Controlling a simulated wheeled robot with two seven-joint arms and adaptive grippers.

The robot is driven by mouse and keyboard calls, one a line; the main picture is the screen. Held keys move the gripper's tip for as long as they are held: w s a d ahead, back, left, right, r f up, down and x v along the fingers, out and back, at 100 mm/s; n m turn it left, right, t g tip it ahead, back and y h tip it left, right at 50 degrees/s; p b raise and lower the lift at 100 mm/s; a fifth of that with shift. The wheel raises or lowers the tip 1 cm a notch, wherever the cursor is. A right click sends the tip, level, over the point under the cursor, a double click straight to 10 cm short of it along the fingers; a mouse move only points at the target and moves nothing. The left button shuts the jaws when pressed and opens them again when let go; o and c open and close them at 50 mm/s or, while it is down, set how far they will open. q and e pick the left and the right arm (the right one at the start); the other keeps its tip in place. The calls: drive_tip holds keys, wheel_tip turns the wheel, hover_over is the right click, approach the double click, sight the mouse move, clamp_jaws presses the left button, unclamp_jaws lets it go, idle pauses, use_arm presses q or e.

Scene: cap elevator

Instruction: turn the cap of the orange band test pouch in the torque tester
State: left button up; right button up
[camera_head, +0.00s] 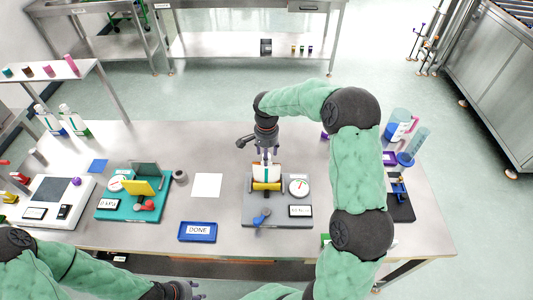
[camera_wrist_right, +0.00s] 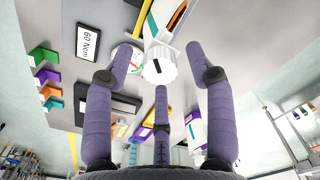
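The test pouch (camera_head: 267,173) stands upright in the grey torque tester (camera_head: 277,212), behind its yellow clamp. The tester has a dial, a blue lever and a label plate. In the right wrist view the pouch (camera_wrist_right: 158,25) shows its orange band, and its ribbed white cap (camera_wrist_right: 159,66) has a black mark on top. My right gripper (camera_head: 267,152) is directly above the pouch. Its purple fingers (camera_wrist_right: 161,68) are spread open around the cap, with gaps and no visible contact. My left gripper (camera_head: 190,291) is at the bottom edge, partly cut off; its opening is unclear.
A blue DONE tray (camera_head: 198,232) and a white sheet (camera_head: 207,185) lie left of the tester. A teal tester (camera_head: 135,205) and a white scale (camera_head: 52,203) stand farther left. Clear cylinders (camera_head: 413,145) and a dark stand (camera_head: 399,203) are at the right.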

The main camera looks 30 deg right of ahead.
drive_tip(key=shift+r, duration=0.15)
wheel_tip(320, 180, up, 12)
idle(0.5)
drive_tip(key=shift+f, duration=0.2)
